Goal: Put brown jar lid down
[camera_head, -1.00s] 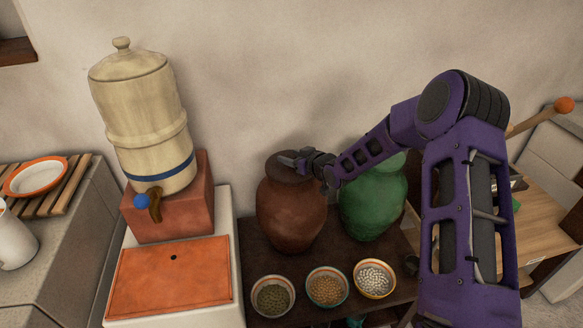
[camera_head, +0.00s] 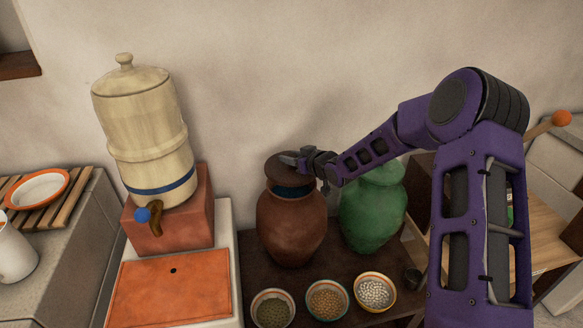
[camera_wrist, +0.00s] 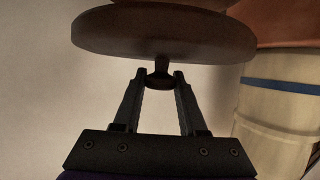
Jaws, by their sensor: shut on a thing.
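The brown jar lid (camera_head: 280,169) is a dark brown disc, held above the mouth of the brown jar (camera_head: 291,228) in the head view. A gap shows the jar's dark blue inside (camera_head: 292,190) below the lid. My gripper (camera_head: 289,160) is shut on the lid's knob. In the wrist view the fingertips (camera_wrist: 161,77) close around the knob (camera_wrist: 161,66), and the lid (camera_wrist: 165,34) spreads out beyond them. The lid's far underside is hidden.
A green jar (camera_head: 373,215) stands right of the brown jar, under my arm. Three bowls of grains (camera_head: 325,312) sit in front on the dark table (camera_head: 252,262). A cream water dispenser (camera_head: 146,130) stands left, also in the wrist view (camera_wrist: 282,105). The wall is behind.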

